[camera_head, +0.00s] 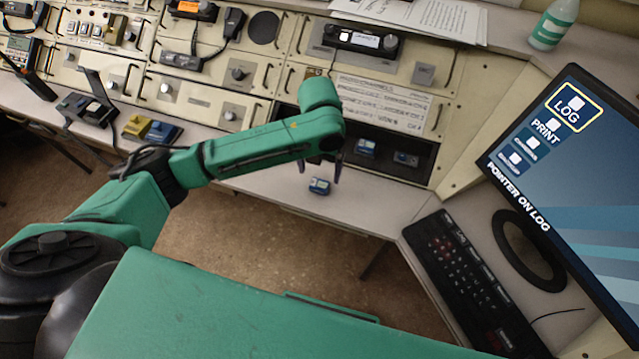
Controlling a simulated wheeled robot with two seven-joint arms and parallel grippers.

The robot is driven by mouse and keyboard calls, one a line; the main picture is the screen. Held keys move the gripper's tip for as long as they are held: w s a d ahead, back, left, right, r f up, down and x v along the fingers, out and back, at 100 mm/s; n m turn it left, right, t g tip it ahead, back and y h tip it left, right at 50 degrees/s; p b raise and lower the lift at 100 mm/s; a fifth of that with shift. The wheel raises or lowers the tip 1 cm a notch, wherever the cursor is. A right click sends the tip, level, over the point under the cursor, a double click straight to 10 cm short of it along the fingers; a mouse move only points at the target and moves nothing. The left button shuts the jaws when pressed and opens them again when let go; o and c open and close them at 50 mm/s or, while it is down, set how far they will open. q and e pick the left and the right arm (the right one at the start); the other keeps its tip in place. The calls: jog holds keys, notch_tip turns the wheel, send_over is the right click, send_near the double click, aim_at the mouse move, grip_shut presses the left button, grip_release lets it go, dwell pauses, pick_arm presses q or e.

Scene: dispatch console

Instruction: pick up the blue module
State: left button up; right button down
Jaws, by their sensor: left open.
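A small blue module (320,187) with a light label on top lies on the pale desk ledge, in front of the dark recess in the console. My left gripper (320,170) points down over this module. Its dark fingers are apart, one showing on each side just above the module. Whether they touch it I cannot tell. Other blue modules sit in the dark recess (428,150): one nearer the arm (366,148) and a darker one to its right (405,159). A blue block (163,133) lies beside a yellow block (137,125) at the left. My right gripper is not in view.
A black keyboard (465,275) and a monitor (575,200) reading "POINTER ON LOG" stand at the right. Papers (425,15) and a green-white bottle (554,24) are at the back. A handset radio (95,105) lies at the left. Bare ledge (370,210) shows right of the module.

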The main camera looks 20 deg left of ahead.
aim_at(321, 181)
pick_arm(q)
jog(key=f, duration=0.5)
jog(key=shift+w+f+p, duration=0.2)
jog(key=shift+w+p, duration=0.1)
jog(key=shift+w, duration=0.1)
jog(key=shift+f, duration=0.1)
jog(key=c, duration=0.3)
jog(key=shift+w, duration=0.1)
grip_shut()
notch_tip(321, 181, up, 20)
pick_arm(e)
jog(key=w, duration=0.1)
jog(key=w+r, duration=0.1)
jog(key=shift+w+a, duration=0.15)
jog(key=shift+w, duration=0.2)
